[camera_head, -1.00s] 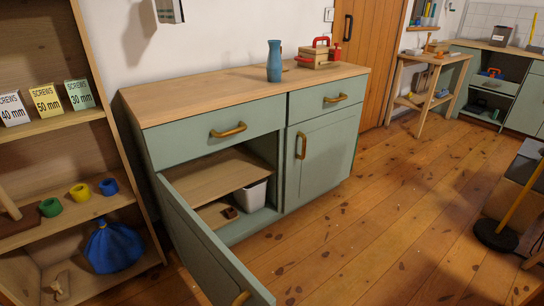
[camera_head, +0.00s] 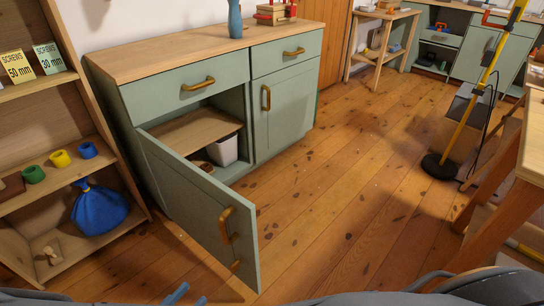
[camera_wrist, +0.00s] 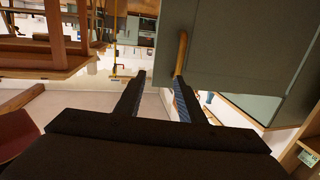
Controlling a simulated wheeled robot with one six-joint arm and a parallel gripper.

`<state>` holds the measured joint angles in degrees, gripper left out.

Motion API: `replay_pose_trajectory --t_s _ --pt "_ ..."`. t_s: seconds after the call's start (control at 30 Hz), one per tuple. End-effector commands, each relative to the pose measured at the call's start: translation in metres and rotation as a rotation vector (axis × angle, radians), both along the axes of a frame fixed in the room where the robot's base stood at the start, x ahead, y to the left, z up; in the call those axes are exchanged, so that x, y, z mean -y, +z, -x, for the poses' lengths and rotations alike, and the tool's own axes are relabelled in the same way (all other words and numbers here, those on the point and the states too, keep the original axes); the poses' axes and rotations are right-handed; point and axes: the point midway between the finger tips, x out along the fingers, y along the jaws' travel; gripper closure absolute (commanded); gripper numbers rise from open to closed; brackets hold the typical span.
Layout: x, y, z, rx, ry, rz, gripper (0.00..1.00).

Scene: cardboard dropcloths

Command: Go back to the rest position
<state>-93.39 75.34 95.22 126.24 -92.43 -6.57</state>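My gripper (camera_head: 188,296) shows only as blue fingertips at the bottom edge of the head view, in front of the open cabinet door (camera_head: 185,190). In the wrist view my gripper (camera_wrist: 158,78) has its two dark fingers spread apart with nothing between them. A brass door handle (camera_wrist: 181,52) stands just beyond the right fingertip, on the green door (camera_wrist: 235,45). I cannot tell whether the finger touches it. In the head view the handle (camera_head: 225,225) sits near the door's free edge.
The green cabinet (camera_head: 200,90) stands ahead, with a white bin (camera_head: 225,148) inside. A shelf unit (camera_head: 75,180) is at the left. A wooden table (camera_head: 530,150) and a yellow-poled stand (camera_head: 470,110) are at the right. The floor (camera_head: 350,190) between is clear.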

Motion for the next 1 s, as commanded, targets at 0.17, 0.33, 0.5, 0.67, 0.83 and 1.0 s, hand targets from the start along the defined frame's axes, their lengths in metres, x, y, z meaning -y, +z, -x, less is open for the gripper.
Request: replay_pose_trajectory --t_s 0.17,0.33,0.5,0.67,0.83,1.0 --pt "-0.012 0.005 -0.028 -0.048 0.025 -0.063 0.64" --pt "-0.029 0.011 -0.062 -0.111 0.069 -0.147 0.64" --pt "-0.051 0.024 -0.108 -0.196 0.135 -0.255 0.64" --pt "-0.073 0.049 -0.168 -0.311 0.234 -0.396 0.64" --pt "-0.085 0.09 -0.229 -0.452 0.377 -0.534 0.64" --pt "-0.072 0.136 -0.268 -0.59 0.518 -0.62 0.64"
